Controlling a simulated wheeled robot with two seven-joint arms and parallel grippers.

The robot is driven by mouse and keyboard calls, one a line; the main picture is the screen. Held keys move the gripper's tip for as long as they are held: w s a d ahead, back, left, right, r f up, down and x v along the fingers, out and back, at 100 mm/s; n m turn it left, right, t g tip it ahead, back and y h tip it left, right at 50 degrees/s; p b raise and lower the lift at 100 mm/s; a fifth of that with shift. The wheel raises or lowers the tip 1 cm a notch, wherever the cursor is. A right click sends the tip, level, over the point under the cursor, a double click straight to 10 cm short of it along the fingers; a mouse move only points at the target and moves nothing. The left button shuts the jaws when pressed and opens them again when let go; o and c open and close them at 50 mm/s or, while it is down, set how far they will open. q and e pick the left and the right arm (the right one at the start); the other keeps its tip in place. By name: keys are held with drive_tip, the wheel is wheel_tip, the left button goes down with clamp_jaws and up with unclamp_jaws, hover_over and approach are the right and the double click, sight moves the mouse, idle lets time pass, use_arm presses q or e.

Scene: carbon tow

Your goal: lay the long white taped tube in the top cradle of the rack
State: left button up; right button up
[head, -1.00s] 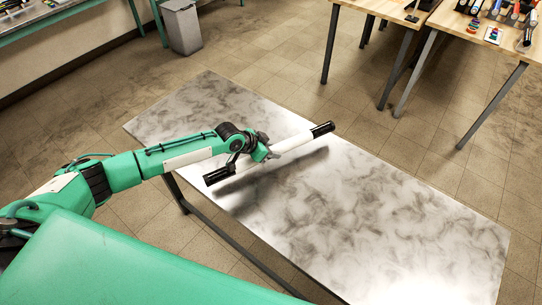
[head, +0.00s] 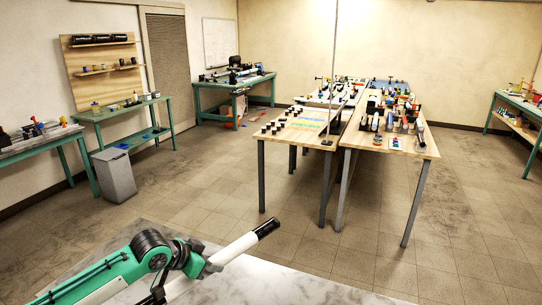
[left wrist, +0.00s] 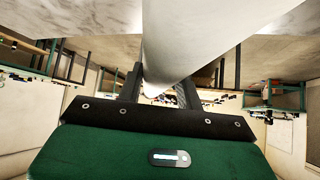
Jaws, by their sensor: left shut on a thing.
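The long white tube (head: 235,248) has a black band at its far end (head: 267,227). My left gripper (head: 204,264) is shut on it, above the marbled table at the bottom of the head view. The tube slants up to the right, and its near end is cut off by the lower edge of the picture. In the left wrist view the tube (left wrist: 190,40) runs between the two fingers of the left gripper (left wrist: 158,88). My right gripper is not in view. I cannot pick out the rack with its top cradle for certain.
The marbled table (head: 300,285) lies below the tube. Wood-topped tables (head: 300,138) with small items stand ahead, with open floor before them. A grey bin (head: 115,175), green benches (head: 120,112) and a wooden shelf panel (head: 98,72) stand at the left. Another green bench (head: 520,105) is at the far right.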

use_arm(q)
drive_tip(key=s+a+r+n+t+y, duration=0.1)
drive_tip(key=s+r+n+y, duration=0.2)
drive_tip(key=s, duration=0.4)
drive_tip(key=s+a+r+n+t+y, duration=0.1)
drive_tip(key=s+n+y, duration=0.2)
drive_tip(key=s+n, duration=0.3)
drive_tip(key=s+f, duration=0.6)
drive_tip(key=shift+d+m, duration=0.15)
drive_tip(key=shift+m, duration=0.25)
drive_tip(key=shift+s+r, duration=0.1)
